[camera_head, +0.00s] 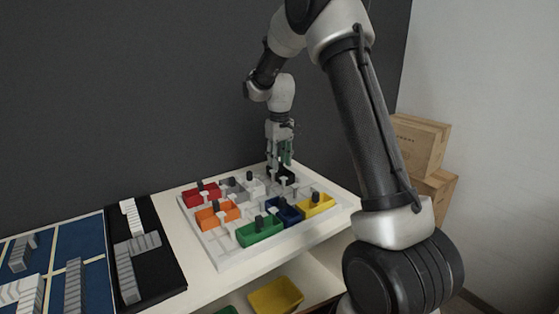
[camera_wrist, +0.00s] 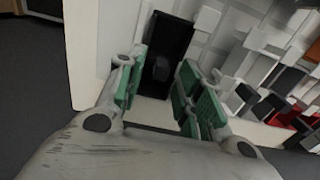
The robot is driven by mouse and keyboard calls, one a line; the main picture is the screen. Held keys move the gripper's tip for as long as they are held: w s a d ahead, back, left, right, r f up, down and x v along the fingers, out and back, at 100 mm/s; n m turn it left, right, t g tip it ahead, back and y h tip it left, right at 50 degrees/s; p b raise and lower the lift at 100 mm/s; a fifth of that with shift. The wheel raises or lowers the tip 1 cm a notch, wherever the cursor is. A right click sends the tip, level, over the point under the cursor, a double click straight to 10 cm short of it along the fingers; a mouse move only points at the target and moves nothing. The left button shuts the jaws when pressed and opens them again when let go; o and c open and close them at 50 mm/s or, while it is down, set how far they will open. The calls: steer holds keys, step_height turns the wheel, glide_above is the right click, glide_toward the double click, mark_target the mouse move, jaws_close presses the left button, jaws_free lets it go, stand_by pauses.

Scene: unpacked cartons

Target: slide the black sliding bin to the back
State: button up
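The black sliding bin (camera_head: 284,173) sits in the far right part of the white grid tray (camera_head: 236,262), partly hidden behind my gripper (camera_head: 281,160) in the head view. In the wrist view the black bin (camera_wrist: 172,32) lies just beyond and between the fingertips, with a dark grey knob (camera_wrist: 159,69) in it. My gripper (camera_wrist: 161,64) points down with its green-padded fingers spread, one on each side of the knob. The pads appear apart from the knob. Whether the fingers touch the bin's walls I cannot tell.
Red (camera_head: 201,194), orange (camera_head: 217,215), green (camera_head: 260,233), blue (camera_head: 289,212) and yellow (camera_head: 317,206) bins with dark knobs share the tray. White dividers stand between them. A black board with grey pieces (camera_head: 139,244) lies left. Cartons (camera_head: 418,147) stand right.

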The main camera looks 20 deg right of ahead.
step_height(320, 180, up, 12)
stand_by(0.4)
stand_by(0.3)
steer(key=s+r+m+t, duration=0.1)
steer(key=s+t, duration=0.1)
steer(key=s, duration=1.6)
steer(key=s+r+m+t, duration=0.1)
steer(key=s+t, duration=0.1)
steer(key=s, duration=1.6)
steer(key=shift+d+r, duration=0.3)
